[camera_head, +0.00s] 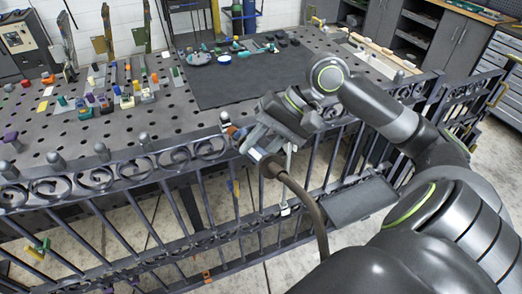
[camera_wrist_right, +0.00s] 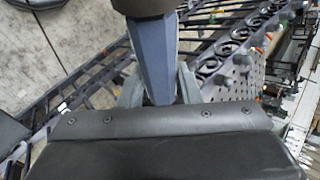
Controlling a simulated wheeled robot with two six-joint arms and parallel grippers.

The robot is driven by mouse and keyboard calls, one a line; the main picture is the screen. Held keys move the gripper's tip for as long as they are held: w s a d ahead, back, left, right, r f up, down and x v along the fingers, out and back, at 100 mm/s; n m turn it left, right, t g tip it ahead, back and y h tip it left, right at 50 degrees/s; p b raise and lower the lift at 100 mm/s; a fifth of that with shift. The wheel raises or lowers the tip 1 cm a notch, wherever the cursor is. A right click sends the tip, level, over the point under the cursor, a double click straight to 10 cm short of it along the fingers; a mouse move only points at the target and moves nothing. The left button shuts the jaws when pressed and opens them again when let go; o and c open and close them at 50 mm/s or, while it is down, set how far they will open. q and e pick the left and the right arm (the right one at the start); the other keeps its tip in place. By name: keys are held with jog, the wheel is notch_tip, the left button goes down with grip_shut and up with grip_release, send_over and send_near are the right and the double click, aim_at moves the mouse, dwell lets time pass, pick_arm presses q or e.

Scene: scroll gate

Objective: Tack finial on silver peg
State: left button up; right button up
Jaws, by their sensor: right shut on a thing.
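My right gripper (camera_head: 258,143) is over the top rail of the dark scrollwork gate (camera_head: 95,175). It is shut on a welding torch with a brown cable (camera_head: 308,198) hanging from it. In the right wrist view the blue-grey torch body (camera_wrist_right: 150,62) stands between the two fingers. The torch's front end lies close to a grey ball-topped finial (camera_head: 225,118) on the rail; I cannot tell whether they touch. More grey finials, such as one at the left (camera_head: 102,151), stand along the rail. I cannot tell which peg is the silver one. My left gripper is not in view.
A perforated steel table (camera_head: 180,125) lies behind the gate. It carries a dark mat (camera_head: 235,88) with small parts and several coloured clamps and blocks (camera_head: 118,95) at the left. Cabinets stand at the back right.

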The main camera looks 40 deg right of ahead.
jog(key=o, duration=0.6)
jog(key=shift+c, duration=0.2)
grip_shut()
jog(key=shift+w, duration=0.1)
jog(key=shift+w+f, duration=0.15)
jog(key=shift+w, duration=0.1)
jog(key=shift+p, duration=0.5)
jog(key=shift+p, duration=0.3)
jog(key=shift+w+d+f, duration=0.1)
jog(key=shift+w+f, duration=0.2)
jog(key=shift+w, duration=0.3)
jog(key=shift+r, duration=0.1)
